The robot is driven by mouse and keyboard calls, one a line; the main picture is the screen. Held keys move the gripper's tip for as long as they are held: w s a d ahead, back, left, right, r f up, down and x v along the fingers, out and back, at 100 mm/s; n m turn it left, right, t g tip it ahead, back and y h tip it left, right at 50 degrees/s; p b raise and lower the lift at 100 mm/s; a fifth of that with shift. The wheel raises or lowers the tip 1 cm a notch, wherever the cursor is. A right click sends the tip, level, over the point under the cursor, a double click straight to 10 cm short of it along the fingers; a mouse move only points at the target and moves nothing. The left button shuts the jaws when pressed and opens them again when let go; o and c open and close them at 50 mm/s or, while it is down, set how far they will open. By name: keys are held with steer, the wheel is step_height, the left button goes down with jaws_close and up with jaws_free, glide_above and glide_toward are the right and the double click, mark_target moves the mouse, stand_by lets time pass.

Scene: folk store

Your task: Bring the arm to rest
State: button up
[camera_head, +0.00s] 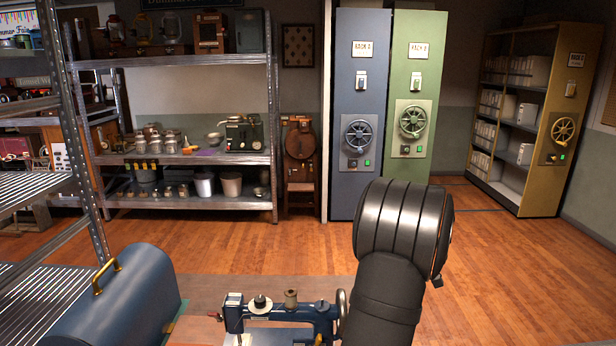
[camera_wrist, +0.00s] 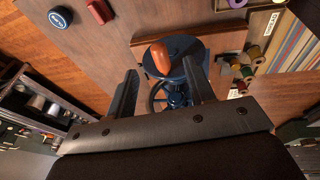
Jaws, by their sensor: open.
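In the wrist view, my gripper (camera_wrist: 160,67) is open, with its two dark fingers spread apart and nothing held between them. Beyond the fingers is the blue hand wheel (camera_wrist: 190,68) of a sewing machine, with an orange-brown handle (camera_wrist: 161,58) showing in the gap. I cannot tell how far the fingers are from it. In the head view, the blue sewing machine (camera_head: 290,310) stands at the bottom centre. My gripper does not show in the head view.
A blue domed case (camera_head: 115,302) with a brass handle stands left of the machine. Metal shelving (camera_head: 185,158) stands behind. Tall grey (camera_head: 360,95) and green (camera_head: 418,70) cabinets are at the back. Thread spools (camera_wrist: 243,70) lie right in the wrist view, with a red block (camera_wrist: 99,11) at upper left.

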steer(key=x, duration=0.5)
steer(key=shift+s, duration=0.9)
